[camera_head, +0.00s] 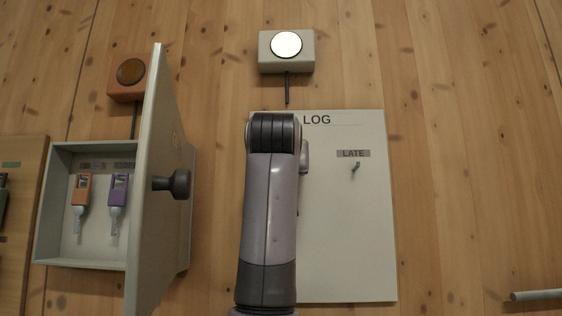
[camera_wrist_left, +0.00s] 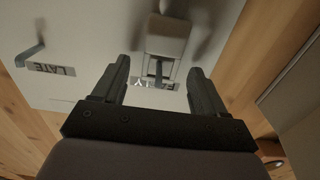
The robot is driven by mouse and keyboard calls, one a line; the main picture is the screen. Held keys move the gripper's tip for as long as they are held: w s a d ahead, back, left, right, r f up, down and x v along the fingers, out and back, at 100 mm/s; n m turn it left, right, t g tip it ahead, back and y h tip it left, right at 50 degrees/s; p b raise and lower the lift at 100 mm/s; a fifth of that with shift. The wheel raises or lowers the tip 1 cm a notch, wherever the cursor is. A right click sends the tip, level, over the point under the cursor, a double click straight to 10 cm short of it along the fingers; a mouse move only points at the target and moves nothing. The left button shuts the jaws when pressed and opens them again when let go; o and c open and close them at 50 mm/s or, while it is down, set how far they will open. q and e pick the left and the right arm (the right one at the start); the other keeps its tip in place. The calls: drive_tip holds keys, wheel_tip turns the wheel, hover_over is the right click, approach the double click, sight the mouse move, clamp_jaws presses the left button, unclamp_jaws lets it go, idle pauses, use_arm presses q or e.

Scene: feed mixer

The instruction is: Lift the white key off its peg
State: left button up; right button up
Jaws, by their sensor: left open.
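The white key (camera_wrist_left: 166,38) hangs on its peg (camera_wrist_left: 158,73) on the white LOG board (camera_head: 350,240), in the left wrist view. Its looped end is around the peg, beside a partly covered label. My left gripper (camera_wrist_left: 160,70) is open, with one finger on each side of the key's looped end; I cannot tell whether either touches it. The board's other peg (camera_head: 355,166), under the LATE label, is bare. My right gripper is not in view.
Left of the board, an open cabinet (camera_head: 50,258) holds an orange key (camera_head: 82,190) and a purple key (camera_head: 118,192). Its door (camera_head: 150,230), with a dark knob (camera_head: 178,184), stands out towards me. A white-buttoned box (camera_head: 286,50) is above the board. The wall to the right is mostly clear.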

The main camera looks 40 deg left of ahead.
use_arm(q)
drive_tip(key=c, duration=1.1)
drive_tip(key=shift+r, duration=0.1)
drive_tip(key=shift+r, duration=0.5)
drive_tip(key=shift+r, duration=0.1)
drive_tip(key=shift+b+v, duration=2)
drive_tip(key=shift+v, duration=2.8)
